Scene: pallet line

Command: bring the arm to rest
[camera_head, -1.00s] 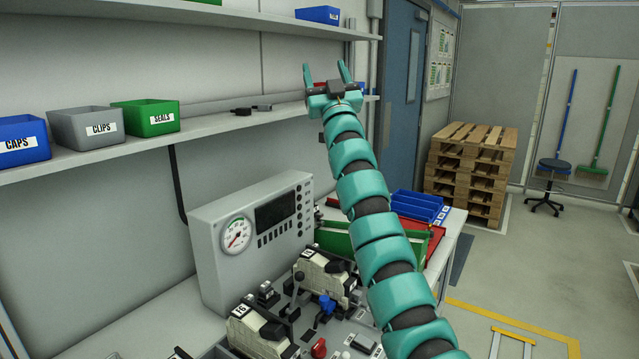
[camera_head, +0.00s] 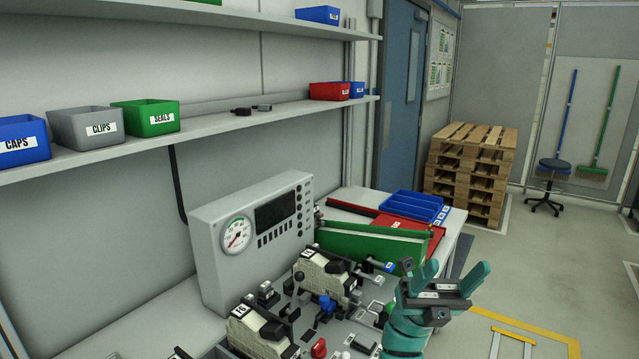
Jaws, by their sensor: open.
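My gripper (camera_head: 444,281) is teal with dark grey parts. It is low at the lower right of the view, pointing up, with its two fingers spread and nothing between them. It appears in front of the right end of the workbench (camera_head: 158,318), over the edge between bench and floor. Only the end of my arm shows below it; the rest is out of the frame.
A grey gauge panel (camera_head: 253,232) and clamp fixtures (camera_head: 325,275) stand on the bench left of my gripper. A green box (camera_head: 370,248), a red tray (camera_head: 408,228) and a blue tray (camera_head: 412,205) lie behind. Pallets (camera_head: 470,170) stand beyond on open floor.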

